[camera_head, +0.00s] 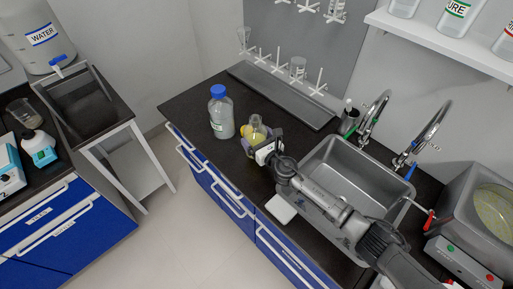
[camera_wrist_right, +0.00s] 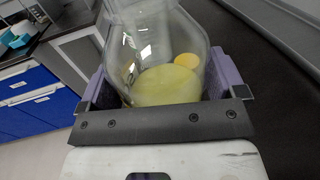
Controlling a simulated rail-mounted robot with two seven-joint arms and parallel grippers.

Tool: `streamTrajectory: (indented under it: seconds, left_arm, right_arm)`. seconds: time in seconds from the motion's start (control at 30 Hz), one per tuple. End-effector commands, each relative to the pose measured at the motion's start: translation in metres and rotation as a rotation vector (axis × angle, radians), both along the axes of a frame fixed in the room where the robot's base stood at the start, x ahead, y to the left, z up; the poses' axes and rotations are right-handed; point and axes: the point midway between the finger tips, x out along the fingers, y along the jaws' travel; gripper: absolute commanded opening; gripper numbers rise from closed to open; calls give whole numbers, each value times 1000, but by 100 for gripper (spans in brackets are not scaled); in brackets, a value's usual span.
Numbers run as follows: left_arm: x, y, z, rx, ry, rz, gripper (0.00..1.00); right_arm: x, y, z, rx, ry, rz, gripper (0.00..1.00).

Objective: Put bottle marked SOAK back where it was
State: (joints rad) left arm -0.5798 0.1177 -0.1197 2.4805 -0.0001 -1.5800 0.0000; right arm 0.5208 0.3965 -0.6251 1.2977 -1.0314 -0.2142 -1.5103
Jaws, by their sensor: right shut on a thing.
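My right gripper (camera_head: 257,143) is at the counter left of the sink, shut on a clear glass flask (camera_head: 256,127) with yellow liquid in the bottom. In the right wrist view the purple-padded fingers (camera_wrist_right: 165,98) sit on either side of the flask (camera_wrist_right: 165,80), which also shows a small round yellow-orange patch. I cannot read SOAK on any bottle. A clear bottle with a blue cap (camera_head: 221,114) stands upright just left of the held flask; its label is not legible. My left gripper is not in view.
The sink (camera_head: 345,165) with taps is right of my gripper. A drying rack with pegs (camera_head: 285,90) is at the back. A WATER container (camera_head: 42,38) is at the far left. Labelled bottles stand on the shelf (camera_head: 430,30). Dark counter (camera_head: 190,105) is free left of the blue-capped bottle.

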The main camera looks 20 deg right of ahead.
Motion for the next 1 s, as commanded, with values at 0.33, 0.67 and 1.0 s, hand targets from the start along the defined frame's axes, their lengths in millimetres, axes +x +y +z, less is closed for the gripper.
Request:
streamTrajectory:
  seconds: [0.33,0.67,1.0]
  left_arm:
    - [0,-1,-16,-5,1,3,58]
    - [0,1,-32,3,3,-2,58]
    - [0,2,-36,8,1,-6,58]
  right_arm:
    - [3,2,-18,3,-3,-2,39]
    - [3,2,-39,2,-4,-1,39]
    - [3,2,-44,1,-4,-1,39]
